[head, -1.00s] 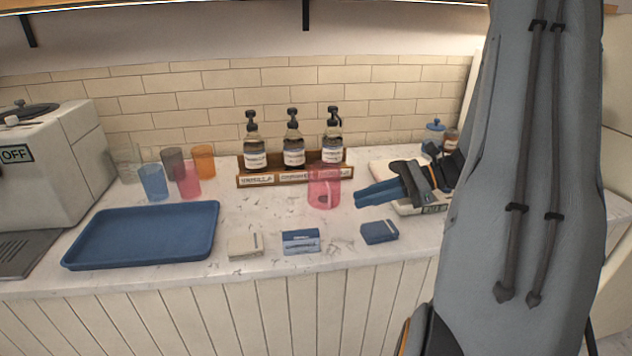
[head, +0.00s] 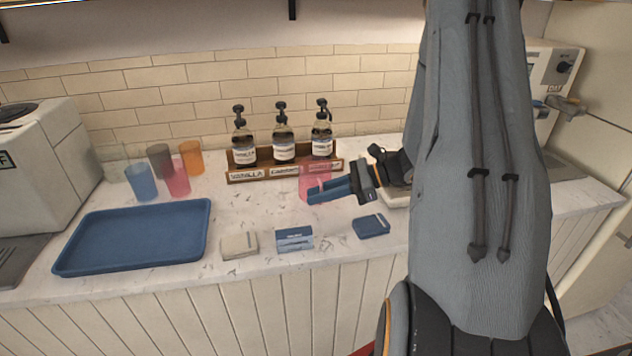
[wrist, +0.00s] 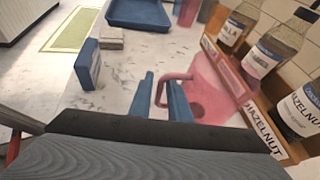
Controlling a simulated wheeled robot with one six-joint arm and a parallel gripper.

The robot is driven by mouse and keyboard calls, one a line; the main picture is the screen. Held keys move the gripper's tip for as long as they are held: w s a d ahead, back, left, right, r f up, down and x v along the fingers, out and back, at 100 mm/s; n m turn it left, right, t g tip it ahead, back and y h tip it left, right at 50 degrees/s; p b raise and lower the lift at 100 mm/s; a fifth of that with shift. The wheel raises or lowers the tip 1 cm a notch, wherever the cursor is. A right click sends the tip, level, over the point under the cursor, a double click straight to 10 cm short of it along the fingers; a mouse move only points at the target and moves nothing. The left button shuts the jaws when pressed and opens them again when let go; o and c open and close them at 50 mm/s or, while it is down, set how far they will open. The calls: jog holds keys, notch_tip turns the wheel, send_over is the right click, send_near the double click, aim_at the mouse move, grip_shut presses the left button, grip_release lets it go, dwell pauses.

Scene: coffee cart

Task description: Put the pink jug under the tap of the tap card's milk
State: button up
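The pink jug (head: 316,174) stands on the counter in front of the syrup rack, partly hidden by my gripper in the head view. My gripper (head: 312,193) is open with its blue fingers at the jug. In the wrist view, the jug (wrist: 218,88) is right of my gripper (wrist: 160,82), and its handle reaches between the two fingers. A milk dispenser with an OAT label (head: 555,89) and a tap (head: 567,104) stands at the far right, partly hidden by my arm. A blue card (head: 294,239) stands at the counter's front; its print is too small to read.
A rack (head: 284,171) with three syrup bottles is close behind the jug. A cream block (head: 239,246) and a dark blue block (head: 371,226) lie along the front. A blue tray (head: 135,238) and several coloured cups, including an orange cup (head: 191,158), are on the left.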

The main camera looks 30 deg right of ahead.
jog(key=shift+p+x, duration=0.5)
jog(key=shift+x, duration=1.1)
jog(key=shift+r, duration=0.1)
grip_shut()
